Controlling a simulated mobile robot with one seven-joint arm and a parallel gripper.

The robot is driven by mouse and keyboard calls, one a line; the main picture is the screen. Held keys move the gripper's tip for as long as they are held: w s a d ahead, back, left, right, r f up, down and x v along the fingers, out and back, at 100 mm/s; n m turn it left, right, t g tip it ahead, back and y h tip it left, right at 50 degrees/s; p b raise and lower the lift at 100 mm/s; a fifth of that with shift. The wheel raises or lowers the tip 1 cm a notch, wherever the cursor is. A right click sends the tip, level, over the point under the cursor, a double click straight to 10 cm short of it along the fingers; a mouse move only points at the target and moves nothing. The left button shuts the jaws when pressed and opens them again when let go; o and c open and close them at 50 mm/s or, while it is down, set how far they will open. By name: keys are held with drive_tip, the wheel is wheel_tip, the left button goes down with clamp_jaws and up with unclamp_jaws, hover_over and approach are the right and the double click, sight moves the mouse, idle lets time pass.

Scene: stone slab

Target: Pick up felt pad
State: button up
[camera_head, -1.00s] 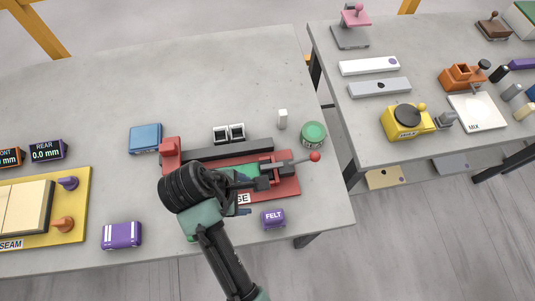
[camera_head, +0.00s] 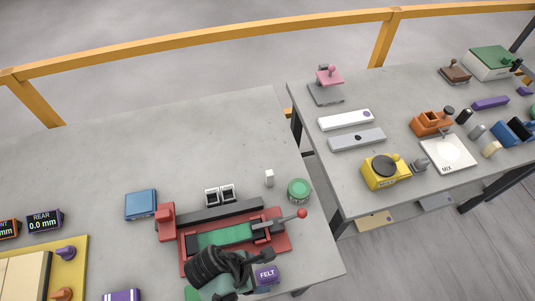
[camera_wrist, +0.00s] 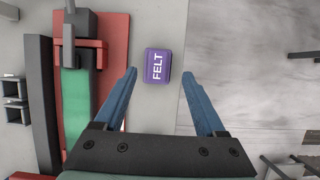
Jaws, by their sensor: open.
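The felt pad (camera_head: 266,276) is a small purple block with a white FELT label, lying on the grey stone slab table near its front edge. In the wrist view the felt pad (camera_wrist: 157,66) lies ahead of my open fingers, in line with the gap between them. My gripper (camera_wrist: 158,85) has two blue fingers spread apart with nothing between them. In the head view my arm's dark wrist (camera_head: 218,268) is just left of the felt pad and hides part of the red fixture; the fingertips are hard to make out there.
A red clamp fixture (camera_head: 282,243) with a green strip (camera_head: 225,234) stands directly left of and behind the pad. A green round tin (camera_head: 299,190) and small white block (camera_head: 269,178) sit behind. A blue box (camera_head: 141,204) is farther left. The table's edge is close on the right.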

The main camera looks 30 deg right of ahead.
sight(267, 274)
drive_tip(key=shift+p+x, duration=0.45)
drive_tip(key=shift+x, duration=2.05)
drive_tip(key=shift+w+d, duration=0.1)
drive_tip(key=shift+w, duration=0.05)
clamp_jaws()
